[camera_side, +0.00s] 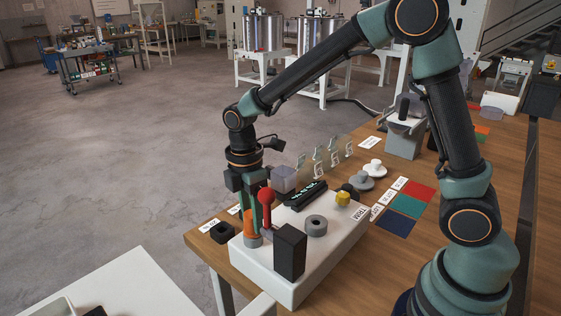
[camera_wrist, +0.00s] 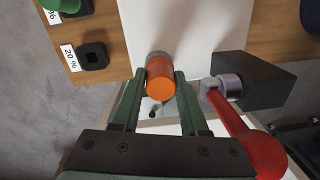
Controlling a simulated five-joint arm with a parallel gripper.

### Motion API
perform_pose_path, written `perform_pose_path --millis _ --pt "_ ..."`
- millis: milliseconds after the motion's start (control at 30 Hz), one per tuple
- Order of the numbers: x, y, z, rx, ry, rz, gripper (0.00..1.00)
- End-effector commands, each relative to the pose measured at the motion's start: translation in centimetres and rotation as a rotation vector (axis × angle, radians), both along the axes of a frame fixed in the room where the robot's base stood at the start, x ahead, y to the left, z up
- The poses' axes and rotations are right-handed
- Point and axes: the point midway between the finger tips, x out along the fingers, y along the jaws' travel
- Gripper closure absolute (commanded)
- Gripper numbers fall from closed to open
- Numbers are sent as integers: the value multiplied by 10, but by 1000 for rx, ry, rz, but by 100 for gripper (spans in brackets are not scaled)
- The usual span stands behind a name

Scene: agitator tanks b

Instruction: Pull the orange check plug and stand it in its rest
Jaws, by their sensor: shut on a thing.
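The orange check plug (camera_side: 249,224) stands upright at the left end of a white block (camera_side: 330,262), at a grey collar (camera_side: 253,241). My gripper (camera_side: 249,212) points down with its green fingers shut on the plug. In the wrist view, the plug's orange end (camera_wrist: 161,82) is between the fingertips (camera_wrist: 160,74), with the grey part (camera_wrist: 157,56) beyond it. I cannot tell how deep the plug sits in the collar. A grey ring with a dark hole (camera_side: 316,226) lies on the same block; I cannot tell whether it is the rest.
A red-knobbed lever (camera_side: 266,197) stands close beside my fingers, and it also shows in the wrist view (camera_wrist: 262,150). A black box (camera_side: 290,252) stands in front. A black square piece with a recess (camera_side: 222,232) lies left of the block. A yellow knob (camera_side: 343,198) is at right.

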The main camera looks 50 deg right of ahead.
Motion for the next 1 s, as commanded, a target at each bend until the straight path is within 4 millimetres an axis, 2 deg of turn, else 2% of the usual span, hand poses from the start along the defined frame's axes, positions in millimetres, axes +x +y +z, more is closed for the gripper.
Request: perform_pose_path --millis 767,800,867,900,1000 --pt "0 0 11 1 -2 0 100" --pt "0 0 11 1 -2 0 60" --pt "0 0 11 1 -2 0 83" --pt "0 0 11 1 -1 0 99" --pt "0 0 11 1 -1 0 100"
